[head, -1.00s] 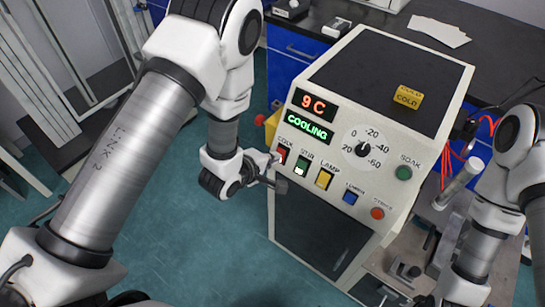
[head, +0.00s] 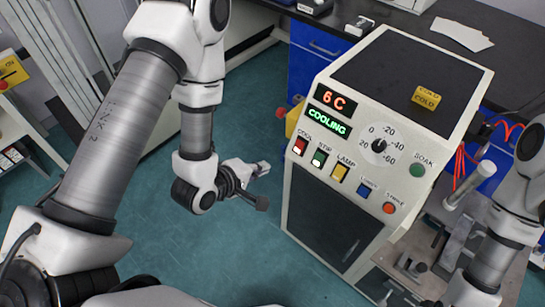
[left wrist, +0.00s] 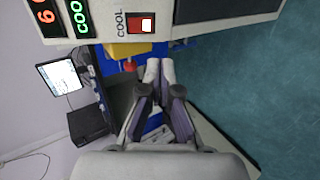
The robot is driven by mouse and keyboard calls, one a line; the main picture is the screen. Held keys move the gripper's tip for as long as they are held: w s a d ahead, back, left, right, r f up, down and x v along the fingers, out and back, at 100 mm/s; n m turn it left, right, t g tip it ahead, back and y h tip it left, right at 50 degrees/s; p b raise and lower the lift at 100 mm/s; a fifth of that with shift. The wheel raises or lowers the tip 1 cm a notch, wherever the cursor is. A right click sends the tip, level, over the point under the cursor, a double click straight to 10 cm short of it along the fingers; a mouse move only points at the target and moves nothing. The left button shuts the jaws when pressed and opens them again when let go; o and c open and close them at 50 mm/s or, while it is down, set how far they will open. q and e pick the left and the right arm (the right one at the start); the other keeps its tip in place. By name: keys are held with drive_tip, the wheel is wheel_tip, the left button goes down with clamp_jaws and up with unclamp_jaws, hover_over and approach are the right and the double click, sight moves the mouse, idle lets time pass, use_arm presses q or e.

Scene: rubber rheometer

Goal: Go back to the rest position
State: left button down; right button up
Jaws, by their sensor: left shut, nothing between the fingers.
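My left gripper (head: 263,168) is in the head view, to the left of the white cooling machine (head: 401,164) and apart from its panel. In the left wrist view, its fingers (left wrist: 160,68) are shut and hold nothing. The display (head: 339,99) reads 6 C, and the green display below it reads COOLING. The red COOL button (head: 300,146) is at the panel's left edge, and it also shows lit in the left wrist view (left wrist: 141,23). My right arm is at the right edge of the head view; its gripper is not visible.
A yellow COLD block (head: 427,98) sits on the machine's dark top. A dark bench (head: 395,22) with blue drawers is behind. Red cables (head: 460,165) and a metal fixture (head: 418,262) are to the right. Open teal floor (head: 235,235) lies below my left gripper.

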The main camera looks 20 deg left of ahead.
use_arm(q)
drive_tip(key=shift+s+a+r, duration=0.1)
drive_tip(key=shift+s+r, duration=0.05)
drive_tip(key=shift+s, duration=0.25)
drive_tip(key=shift+s, duration=0.1)
drive_tip(key=s+a+f+m+g+y, duration=0.2)
drive_tip(key=s+f+m+g, duration=0.3)
drive_tip(key=s, duration=0.4)
drive_tip(key=s+a+f+m+g+y, duration=0.1)
drive_tip(key=s+a+f+m+g, duration=0.2)
drive_tip(key=s+f+m+g, duration=0.2)
drive_tip(key=s+f+m, duration=0.3)
drive_tip(key=s+f, duration=0.2)
drive_tip(key=shift+a+f+m+g+y, duration=0.2)
drive_tip(key=shift+a+m+g+y, duration=0.1)
drive_tip(key=shift+g+y, duration=0.1)
